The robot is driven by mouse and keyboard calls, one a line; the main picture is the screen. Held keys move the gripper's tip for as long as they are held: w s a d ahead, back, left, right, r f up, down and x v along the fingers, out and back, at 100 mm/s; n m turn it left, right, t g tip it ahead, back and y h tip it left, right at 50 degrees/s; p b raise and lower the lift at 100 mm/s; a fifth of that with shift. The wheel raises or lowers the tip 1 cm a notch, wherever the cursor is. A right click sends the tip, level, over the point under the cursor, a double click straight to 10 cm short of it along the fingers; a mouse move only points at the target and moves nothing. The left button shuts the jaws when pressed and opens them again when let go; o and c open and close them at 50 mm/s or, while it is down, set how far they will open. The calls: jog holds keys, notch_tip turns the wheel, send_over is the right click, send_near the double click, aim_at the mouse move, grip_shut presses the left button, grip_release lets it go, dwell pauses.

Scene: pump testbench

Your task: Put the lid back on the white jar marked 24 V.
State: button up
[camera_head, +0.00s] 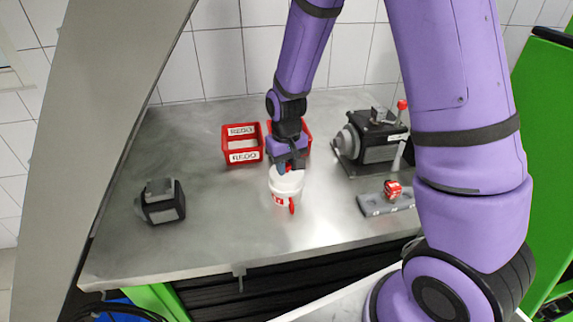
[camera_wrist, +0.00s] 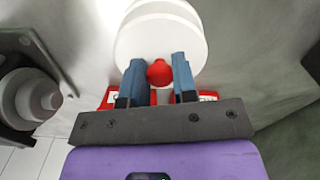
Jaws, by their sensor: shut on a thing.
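The white jar (camera_head: 284,204) stands upright near the middle of the metal bench, with red marking on its side that is too small to read and a red piece at its front. The white lid (camera_head: 287,183) is at the jar's mouth; whether it is fully seated or just above the rim I cannot tell. In the wrist view the round lid (camera_wrist: 160,38) shows with its red knob (camera_wrist: 159,72) between my blue fingertips. My gripper (camera_head: 287,166) is shut on the knob from above. The jar's mouth is hidden.
A red crate marked REDO (camera_head: 243,157) stands behind left of the jar; another (camera_head: 306,135) is partly hidden by my arm. A dark pump (camera_head: 372,140) and a grey plate with a red part (camera_head: 372,206) are right. A black box (camera_head: 162,203) is left.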

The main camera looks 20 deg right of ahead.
dwell(0.3)
jog(key=o, duration=1.3)
jog(key=shift+r, duration=3.45)
grip_shut()
jog(key=shift+f, duration=2.85)
jog(key=shift+r, duration=0.1)
